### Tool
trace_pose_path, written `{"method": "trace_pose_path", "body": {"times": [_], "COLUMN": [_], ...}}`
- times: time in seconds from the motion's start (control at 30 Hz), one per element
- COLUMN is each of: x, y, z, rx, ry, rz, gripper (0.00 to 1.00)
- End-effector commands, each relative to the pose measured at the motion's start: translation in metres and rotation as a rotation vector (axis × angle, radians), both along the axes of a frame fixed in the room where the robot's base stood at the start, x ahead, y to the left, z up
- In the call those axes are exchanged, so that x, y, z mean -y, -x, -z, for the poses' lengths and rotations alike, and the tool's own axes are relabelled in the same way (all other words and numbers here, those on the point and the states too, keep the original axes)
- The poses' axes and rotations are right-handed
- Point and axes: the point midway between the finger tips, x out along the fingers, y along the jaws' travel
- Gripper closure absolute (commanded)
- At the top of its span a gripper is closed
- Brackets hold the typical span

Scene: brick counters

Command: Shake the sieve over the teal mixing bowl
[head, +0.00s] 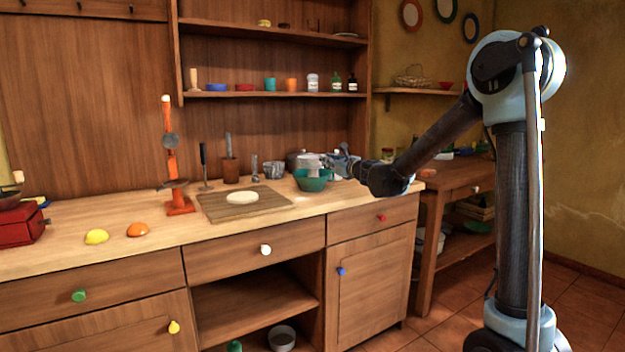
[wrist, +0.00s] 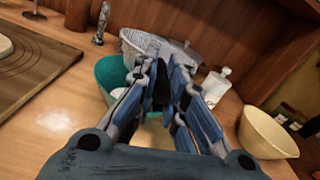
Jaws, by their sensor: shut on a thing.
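The teal mixing bowl (head: 312,183) stands on the counter, right of the cutting board. In the wrist view the bowl (wrist: 107,70) lies partly behind my gripper, with something white inside. The sieve (head: 312,162) is a grey piece just above the bowl's rim in the head view. In the head view my gripper (head: 345,168) reaches in from the right.
A cutting board (head: 215,210) with a pale dough disc (head: 241,197) lies left of the bowl. A cream bowl (wrist: 265,130) and a white bottle (wrist: 215,83) stand right of my gripper in the wrist view. White powder (wrist: 60,120) marks the counter. An orange scale (head: 180,205) stands further left.

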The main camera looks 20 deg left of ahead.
Motion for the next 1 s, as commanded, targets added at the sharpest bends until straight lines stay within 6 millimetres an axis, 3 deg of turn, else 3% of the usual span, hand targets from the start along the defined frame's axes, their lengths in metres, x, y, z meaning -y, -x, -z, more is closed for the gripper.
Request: {"method": "trace_pose_path", "body": {"times": [0.17,0.53,0.87,1.0], "x": [-0.013,0.006,-0.013,-0.010], "y": [0.016,-0.007,0.016,0.011], "z": [0.000,0.000,0.000,0.000], "rx": [0.000,0.000,0.000,0.000], "ry": [0.000,0.000,0.000,0.000], "rz": [-0.002,0.001,-0.002,0.001], "gripper": [1.00,1.00,1.00,1.00]}}
